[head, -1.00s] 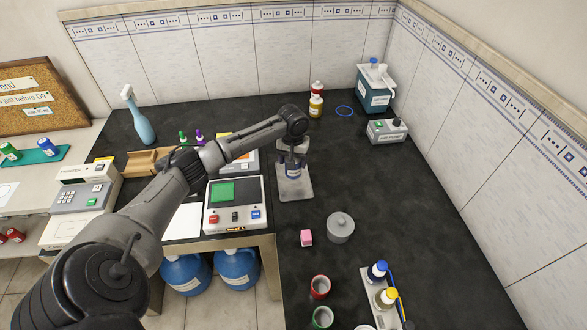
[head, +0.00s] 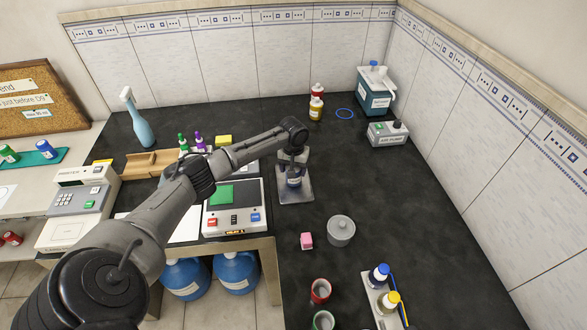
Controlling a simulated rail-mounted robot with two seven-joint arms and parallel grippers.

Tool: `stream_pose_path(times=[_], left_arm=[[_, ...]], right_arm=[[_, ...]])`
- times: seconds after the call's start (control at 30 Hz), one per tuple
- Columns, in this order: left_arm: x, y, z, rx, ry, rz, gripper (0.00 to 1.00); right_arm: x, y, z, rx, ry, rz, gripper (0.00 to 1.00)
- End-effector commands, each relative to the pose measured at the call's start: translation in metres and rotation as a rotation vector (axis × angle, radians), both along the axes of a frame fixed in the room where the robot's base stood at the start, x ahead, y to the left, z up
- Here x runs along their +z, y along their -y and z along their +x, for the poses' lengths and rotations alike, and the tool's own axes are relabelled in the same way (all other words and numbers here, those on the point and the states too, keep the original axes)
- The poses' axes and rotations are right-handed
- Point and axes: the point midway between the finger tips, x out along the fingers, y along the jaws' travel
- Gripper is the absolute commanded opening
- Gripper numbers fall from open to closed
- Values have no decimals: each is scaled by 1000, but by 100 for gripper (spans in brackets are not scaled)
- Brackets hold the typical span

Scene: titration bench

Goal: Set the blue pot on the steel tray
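The blue pot (head: 293,182) is under my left gripper (head: 293,170), over the middle of the steel tray (head: 295,198). It looks upright, with a pale label on its side. The fingers of my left gripper point down on either side of it and seem shut on it, and they hide its upper part. The pot looks low, at or just above the tray; I cannot tell whether its base touches. The steel tray is a flat grey plate on the dark bench. My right gripper is not in view.
A device with a green screen (head: 234,205) stands left of the tray. Red (head: 320,290) and green (head: 323,320) pots are nearer. Bench right of the tray is clear.

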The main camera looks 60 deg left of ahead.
Motion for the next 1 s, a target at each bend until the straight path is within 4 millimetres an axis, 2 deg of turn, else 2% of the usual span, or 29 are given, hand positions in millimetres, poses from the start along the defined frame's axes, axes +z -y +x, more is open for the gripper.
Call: stream_pose_path(times=[0.1,0.13,0.37,0.67,0.87,1.0], left_arm=[[-2,0,0,0,1,-1,36],[-2,0,0,0,0,0,68],[-2,0,0,0,0,0,90],[0,0,0,0,1,1,92],[26,0,1,1,3,0,92],[53,0,1,0,3,0,92]], right_arm=[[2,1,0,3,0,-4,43],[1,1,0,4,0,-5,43],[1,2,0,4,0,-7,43],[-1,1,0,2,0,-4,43],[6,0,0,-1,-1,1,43],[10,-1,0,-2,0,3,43]])
